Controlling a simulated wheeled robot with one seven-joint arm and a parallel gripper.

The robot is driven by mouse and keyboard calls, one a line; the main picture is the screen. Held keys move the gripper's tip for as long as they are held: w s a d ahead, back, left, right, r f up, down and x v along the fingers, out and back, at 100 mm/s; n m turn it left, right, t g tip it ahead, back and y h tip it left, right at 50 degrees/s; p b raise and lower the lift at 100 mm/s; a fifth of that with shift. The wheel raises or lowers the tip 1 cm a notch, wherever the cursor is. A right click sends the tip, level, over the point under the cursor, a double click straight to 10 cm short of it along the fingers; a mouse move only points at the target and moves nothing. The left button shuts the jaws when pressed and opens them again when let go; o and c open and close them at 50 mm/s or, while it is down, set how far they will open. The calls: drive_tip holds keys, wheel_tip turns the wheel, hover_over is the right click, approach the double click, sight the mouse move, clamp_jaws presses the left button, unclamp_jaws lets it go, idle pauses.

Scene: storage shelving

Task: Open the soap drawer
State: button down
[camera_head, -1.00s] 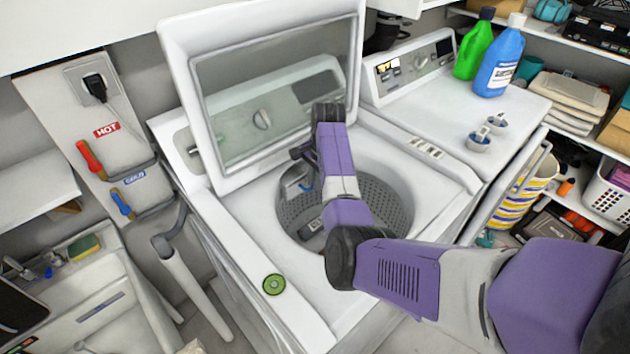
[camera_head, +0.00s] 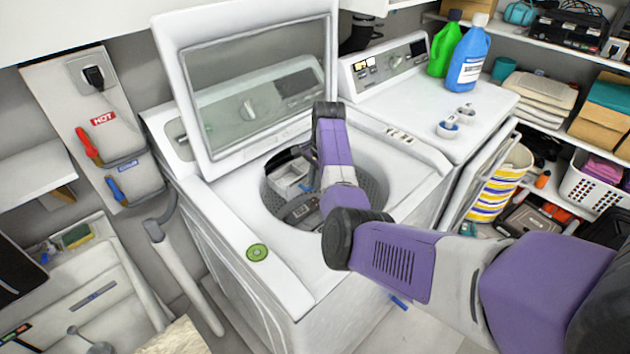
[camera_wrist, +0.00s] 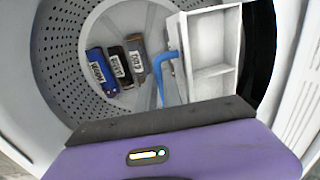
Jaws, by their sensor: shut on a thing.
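The soap drawer (camera_head: 288,181) is a white tray with open compartments, standing out over the washer tub. It shows larger in the wrist view (camera_wrist: 215,50), with a curved blue part (camera_wrist: 167,62) at its left side. My gripper (camera_head: 292,156) is at the drawer and shut on it; its fingertips are dark and partly hidden by my arm. In the wrist view my gripper's dark edge and purple housing fill the bottom, and the exact contact is hidden. The washer (camera_head: 215,215) has its glass lid (camera_head: 258,95) raised.
Several small labelled packs (camera_wrist: 115,65) lie in the perforated tub (camera_wrist: 75,25). A green round piece (camera_head: 257,253) lies on the washer's front rim. Green (camera_head: 445,45) and blue (camera_head: 467,55) bottles and small cups stand on the neighbouring machine. A sink (camera_head: 95,295) is at left.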

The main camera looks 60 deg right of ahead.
drive_tip(key=c, duration=1.5)
unclamp_jaws()
wheel_tip(320, 180, up, 8)
drive_tip(key=s, duration=0.1)
drive_tip(key=shift+s+a+f+b, duration=0.15)
drive_tip(key=shift+s+a+b, duration=0.05)
drive_tip(key=shift+b, duration=0.2)
